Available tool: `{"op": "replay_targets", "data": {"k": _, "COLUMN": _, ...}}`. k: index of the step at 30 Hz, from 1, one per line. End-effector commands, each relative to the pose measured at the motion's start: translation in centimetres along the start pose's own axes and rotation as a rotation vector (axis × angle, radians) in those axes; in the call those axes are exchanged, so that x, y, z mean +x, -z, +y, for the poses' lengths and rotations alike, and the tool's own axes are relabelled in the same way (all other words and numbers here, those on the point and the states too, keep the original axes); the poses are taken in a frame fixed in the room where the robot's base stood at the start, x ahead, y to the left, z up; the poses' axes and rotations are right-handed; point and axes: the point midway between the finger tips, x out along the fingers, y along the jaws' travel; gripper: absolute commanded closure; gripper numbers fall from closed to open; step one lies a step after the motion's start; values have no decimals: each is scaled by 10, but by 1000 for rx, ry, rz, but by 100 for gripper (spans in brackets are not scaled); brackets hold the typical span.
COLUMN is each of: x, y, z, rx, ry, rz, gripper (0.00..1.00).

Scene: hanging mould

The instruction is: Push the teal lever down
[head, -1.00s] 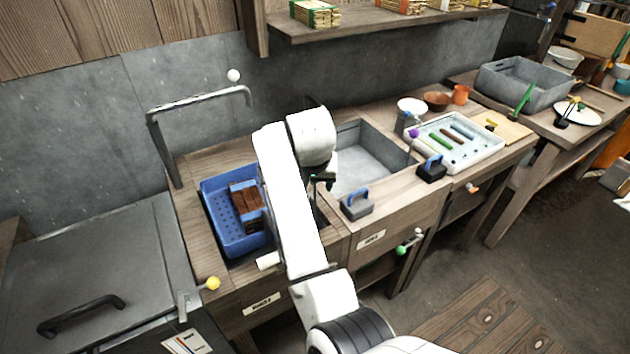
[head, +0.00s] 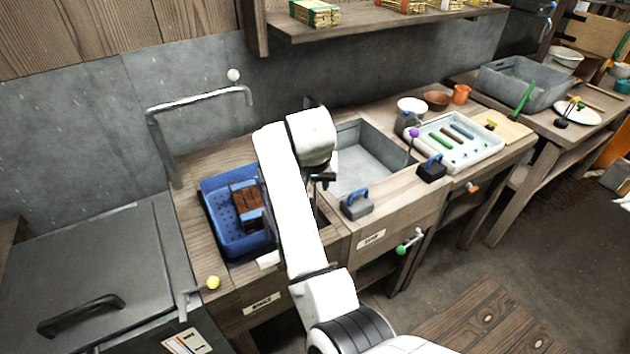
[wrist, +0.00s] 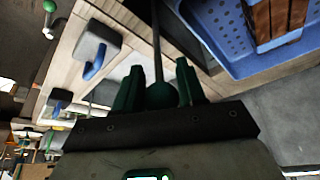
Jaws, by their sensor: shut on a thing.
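The teal lever's round dark teal knob (wrist: 161,95) sits between the two fingers of my gripper (wrist: 159,75) in the wrist view. The fingers are shut on the knob. A thin dark rod runs from the knob toward the top of that view. In the head view my gripper (head: 324,178) is mostly hidden behind my white arm, beside the sink. The lever's base and most of its rod are hidden there.
A blue perforated tray (head: 217,222) with brown blocks lies left of my arm. The grey sink (head: 372,165) and a blue-handled grey block (head: 356,206) are to the right. Other levers carry yellow (head: 213,282), green (head: 400,250) and purple (head: 413,132) knobs.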

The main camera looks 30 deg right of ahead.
Motion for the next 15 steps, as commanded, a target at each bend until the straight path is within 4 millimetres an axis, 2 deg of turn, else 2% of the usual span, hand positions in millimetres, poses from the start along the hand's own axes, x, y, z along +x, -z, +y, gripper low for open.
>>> {"op": "replay_targets", "data": {"k": 4, "x": 3, "y": -1, "z": 0, "rx": 0, "ry": -1, "rz": 0, "gripper": 100}}
{"op": "replay_targets", "data": {"k": 12, "x": 40, "y": -16, "z": 0, "rx": -1, "ry": -2, "rz": 0, "gripper": 100}}
{"op": "replay_targets", "data": {"k": 15, "x": 42, "y": -17, "z": 0, "rx": 0, "ry": 0, "rz": 0, "gripper": 100}}
